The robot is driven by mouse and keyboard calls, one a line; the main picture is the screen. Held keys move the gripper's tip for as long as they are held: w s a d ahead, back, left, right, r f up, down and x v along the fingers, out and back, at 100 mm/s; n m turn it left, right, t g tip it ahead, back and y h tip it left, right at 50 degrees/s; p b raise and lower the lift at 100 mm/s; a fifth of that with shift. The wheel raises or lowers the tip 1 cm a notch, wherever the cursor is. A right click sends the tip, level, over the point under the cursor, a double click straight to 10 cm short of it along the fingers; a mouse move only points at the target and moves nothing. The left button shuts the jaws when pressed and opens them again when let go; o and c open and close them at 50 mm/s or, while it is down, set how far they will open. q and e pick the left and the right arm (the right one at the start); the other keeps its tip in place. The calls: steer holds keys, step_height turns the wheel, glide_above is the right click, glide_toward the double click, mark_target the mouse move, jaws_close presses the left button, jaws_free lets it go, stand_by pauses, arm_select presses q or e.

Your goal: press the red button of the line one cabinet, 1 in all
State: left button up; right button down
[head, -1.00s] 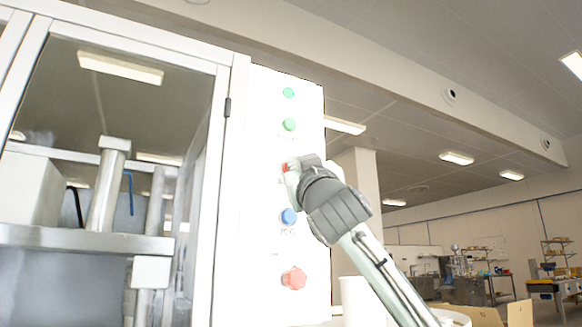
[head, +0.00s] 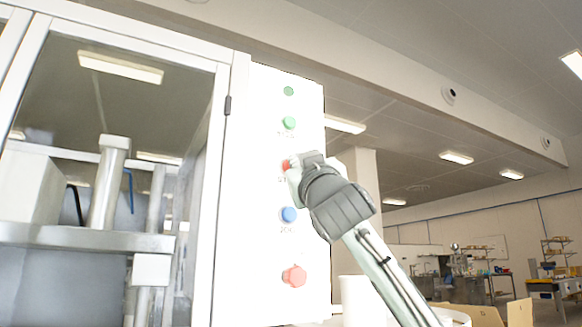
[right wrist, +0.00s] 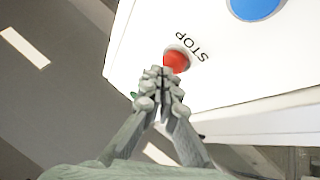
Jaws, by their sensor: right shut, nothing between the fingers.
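The white cabinet panel (head: 258,200) carries a column of round buttons. The red button (head: 286,165) is in the middle of the column, partly hidden behind my right gripper (head: 294,172). In the right wrist view the red button (right wrist: 177,60) has the word STOP beside it. There my right gripper (right wrist: 164,76) is shut and empty, its fingertips at the lower edge of the red button, touching it or very close. My left gripper is not in view.
A blue button (head: 288,214) and a larger red knob (head: 294,276) are below. A glass-doored machine (head: 120,180) stands to the left. Open room lies to the right.

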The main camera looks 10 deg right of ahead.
steer(key=shift+s+d, duration=0.1)
steer(key=shift+s, duration=0.25)
steer(key=s, duration=0.2)
steer(key=s+d+b, duration=0.1)
steer(key=s, duration=0.2)
steer(key=shift+d, duration=0.15)
steer(key=shift+w, duration=0.1)
stand_by(0.8)
